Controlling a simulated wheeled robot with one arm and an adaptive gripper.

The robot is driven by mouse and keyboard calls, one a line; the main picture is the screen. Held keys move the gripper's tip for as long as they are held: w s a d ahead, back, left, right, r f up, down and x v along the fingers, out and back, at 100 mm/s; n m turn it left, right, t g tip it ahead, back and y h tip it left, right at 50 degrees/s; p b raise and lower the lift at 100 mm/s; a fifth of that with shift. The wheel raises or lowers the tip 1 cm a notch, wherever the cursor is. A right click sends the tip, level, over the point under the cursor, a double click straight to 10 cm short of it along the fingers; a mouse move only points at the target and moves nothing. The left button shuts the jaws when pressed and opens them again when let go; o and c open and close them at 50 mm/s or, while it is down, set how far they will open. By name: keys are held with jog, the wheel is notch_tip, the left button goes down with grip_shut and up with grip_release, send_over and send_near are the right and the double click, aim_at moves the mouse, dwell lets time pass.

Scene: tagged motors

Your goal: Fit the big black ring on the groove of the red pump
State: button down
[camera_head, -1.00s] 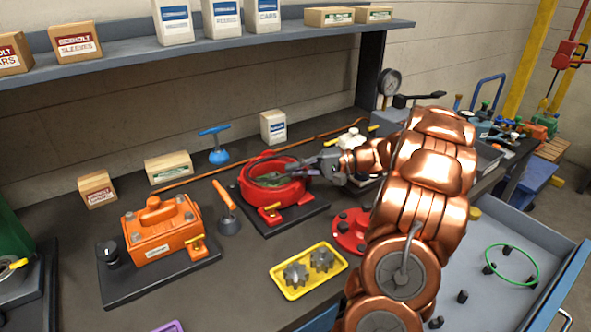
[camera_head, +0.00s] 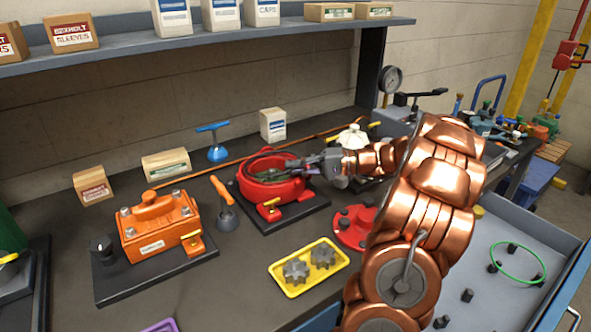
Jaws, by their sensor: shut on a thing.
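The red pump (camera_head: 264,190) sits on a dark base plate at the middle of the bench, its round body open at the top with greenish parts inside. The big black ring (camera_head: 266,154) shows only as a thin dark arc at the pump's far upper rim. My gripper (camera_head: 294,166) is at the right side of the pump's rim, shut on the ring. The fingers and the near part of the ring are small and unclear. I cannot tell whether the ring lies in the groove.
A red cover with black knobs (camera_head: 353,228) and a yellow tray with gears (camera_head: 287,284) lie in front. An open drawer (camera_head: 500,285) holds a green ring (camera_head: 517,263).

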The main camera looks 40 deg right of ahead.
jog(key=shift+s+f+n+t+y+b, duration=0.1)
jog(key=shift+f+n+t+y+b, duration=0.35)
jog(key=shift+b, duration=1.15)
jog(key=shift+a+f+b, duration=0.15)
jog(key=shift+f+b, duration=0.45)
jog(key=shift+b, duration=0.3)
jog(key=shift+a+f+b, duration=0.1)
jog(key=shift+b, duration=0.3)
jog(key=shift+a+y, duration=0.1)
jog(key=shift+y, duration=0.15)
dwell(0.4)
jog(key=shift+r+b, duration=0.4)
dwell(1.1)
jog(key=c, duration=1.6)
grip_release()
jog(key=shift+o, duration=0.2)
jog(key=shift+r, duration=0.25)
jog(key=shift+w, duration=0.25)
